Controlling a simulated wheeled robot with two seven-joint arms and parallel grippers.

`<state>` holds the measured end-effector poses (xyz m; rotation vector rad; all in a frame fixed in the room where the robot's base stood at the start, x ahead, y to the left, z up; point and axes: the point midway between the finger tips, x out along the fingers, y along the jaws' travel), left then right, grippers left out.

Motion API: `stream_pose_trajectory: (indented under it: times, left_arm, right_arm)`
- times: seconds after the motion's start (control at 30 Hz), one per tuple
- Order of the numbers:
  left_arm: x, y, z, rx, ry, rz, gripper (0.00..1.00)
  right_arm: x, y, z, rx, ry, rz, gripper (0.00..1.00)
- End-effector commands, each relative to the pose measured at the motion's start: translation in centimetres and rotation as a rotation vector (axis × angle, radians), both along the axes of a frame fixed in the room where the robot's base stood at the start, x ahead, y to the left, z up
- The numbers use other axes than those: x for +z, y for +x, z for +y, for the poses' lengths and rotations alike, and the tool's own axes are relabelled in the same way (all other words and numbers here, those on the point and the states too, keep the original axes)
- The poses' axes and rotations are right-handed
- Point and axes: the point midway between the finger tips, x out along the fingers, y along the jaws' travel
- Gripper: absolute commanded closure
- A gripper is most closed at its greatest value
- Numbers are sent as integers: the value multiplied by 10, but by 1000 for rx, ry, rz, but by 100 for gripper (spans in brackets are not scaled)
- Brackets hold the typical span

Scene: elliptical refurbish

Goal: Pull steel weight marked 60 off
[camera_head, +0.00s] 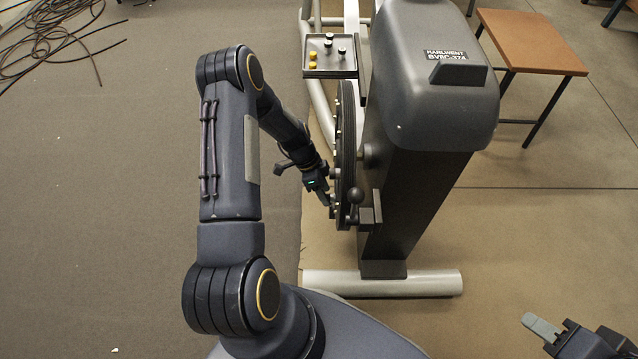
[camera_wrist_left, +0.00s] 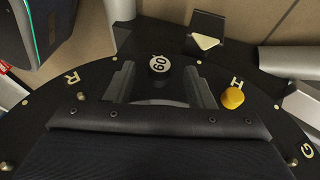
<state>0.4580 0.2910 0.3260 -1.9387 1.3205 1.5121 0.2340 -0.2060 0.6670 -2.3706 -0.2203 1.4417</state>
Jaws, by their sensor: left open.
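The fingers are apart, with gaps visible beside the weight. In the head view my left gripper (camera_head: 322,192) is at the lower left side of the upright disc (camera_head: 346,150); the weight cannot be made out there. My right gripper (camera_head: 545,328) is at the lower right, away from the machine; its opening is unclear.
A tray (camera_head: 343,71) with yellow and dark pieces is above the disc. The machine housing (camera_head: 425,110) stands right of it; a wooden table (camera_head: 530,42) is farther right.

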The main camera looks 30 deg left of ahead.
Motion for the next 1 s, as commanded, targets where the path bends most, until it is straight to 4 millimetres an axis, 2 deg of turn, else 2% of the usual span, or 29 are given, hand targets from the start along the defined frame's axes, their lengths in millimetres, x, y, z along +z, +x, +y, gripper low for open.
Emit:
stream_pose_trajectory:
  times: [0.1, 0.4, 0.77, 0.8, 0.93, 1.0]
  left_arm:
    - [-8, 0, -4, 0, -1, 1, 51]
    - [-8, 0, -5, 0, 0, 0, 51]
    - [-8, 0, -5, 0, 0, 0, 98]
    - [-8, 0, -5, 0, 0, 0, 80]
    - [-8, 0, -5, 0, 0, 0, 97]
    - [-8, 0, -5, 0, -1, 1, 100]
  right_arm:
    - [-3, 0, 0, 0, 0, 0, 64]
    - [-3, 0, 0, 0, 0, 0, 64]
    - [-3, 0, 0, 0, 0, 0, 64]
    - [-3, 0, 0, 0, 0, 0, 64]
    - [-3, 0, 0, 0, 0, 0, 64]
    - [-3, 0, 0, 0, 0, 0, 64]
